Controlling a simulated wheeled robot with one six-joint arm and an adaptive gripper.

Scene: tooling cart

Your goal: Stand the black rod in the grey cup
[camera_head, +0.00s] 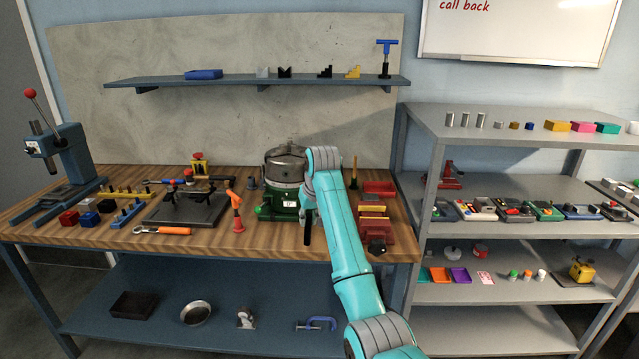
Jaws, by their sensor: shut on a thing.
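A black rod (307,232) hangs upright below my gripper (307,207), in front of the wooden bench top near its front edge. My gripper is shut on the rod's upper part, and my teal arm hides much of the gripper. I cannot tell whether the rod's lower end touches anything. I cannot surely make out the grey cup.
A green machine with a grey metal drum (284,168) stands just left of my gripper. An orange tool (237,212) and a dark plate fixture (186,208) are further left.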

